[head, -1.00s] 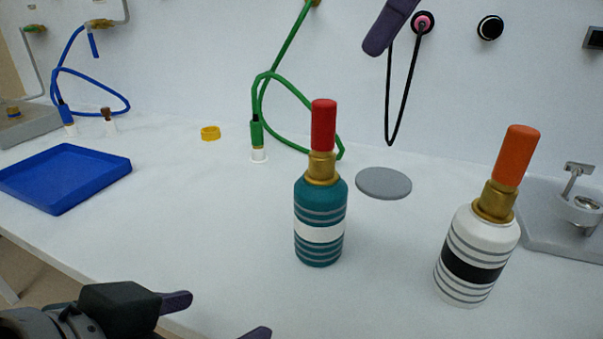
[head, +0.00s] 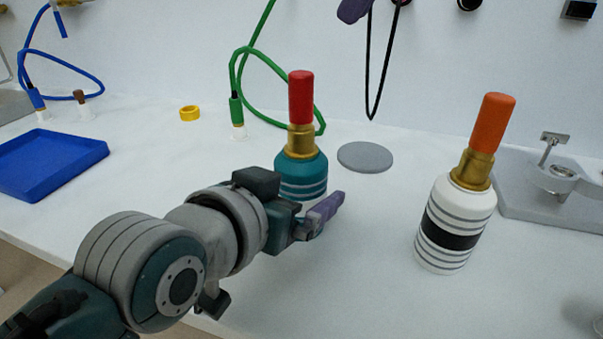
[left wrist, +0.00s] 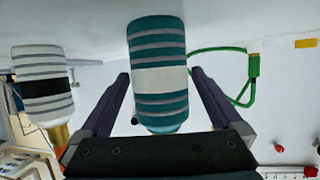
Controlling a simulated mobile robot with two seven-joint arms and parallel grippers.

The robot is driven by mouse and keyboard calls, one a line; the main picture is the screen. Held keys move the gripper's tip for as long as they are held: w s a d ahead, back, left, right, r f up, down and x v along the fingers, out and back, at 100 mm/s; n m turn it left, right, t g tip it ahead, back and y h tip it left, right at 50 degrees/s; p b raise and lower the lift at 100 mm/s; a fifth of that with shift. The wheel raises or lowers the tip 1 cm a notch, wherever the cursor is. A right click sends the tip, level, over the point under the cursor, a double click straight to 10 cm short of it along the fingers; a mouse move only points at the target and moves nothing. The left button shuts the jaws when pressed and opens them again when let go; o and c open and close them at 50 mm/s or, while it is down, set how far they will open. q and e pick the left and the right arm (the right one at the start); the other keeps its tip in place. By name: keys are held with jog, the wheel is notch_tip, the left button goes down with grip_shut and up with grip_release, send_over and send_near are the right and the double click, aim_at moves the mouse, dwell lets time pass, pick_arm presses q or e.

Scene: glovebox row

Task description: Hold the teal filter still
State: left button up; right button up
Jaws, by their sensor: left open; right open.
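The teal filter (head: 300,176) stands upright on the white table, with a brass neck and a red top. In the head view its lower part is hidden behind my left gripper (head: 322,215). In the left wrist view the teal filter (left wrist: 158,50) shows upside down between the two purple fingers of my left gripper (left wrist: 158,95). These fingers are open, with a visible gap on each side of it.
A white filter (head: 455,220) with a black band and orange top stands to the right. A grey disc (head: 365,157) lies behind the teal filter. A green hose (head: 238,75) loops behind it. A grey stand (head: 515,190) is right.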

pick_arm(q)
jog(key=shift+w+d+f, duration=0.25)
jog(key=shift+w+d, duration=0.05)
jog(key=shift+w, duration=0.25)
jog(key=c, duration=1.5)
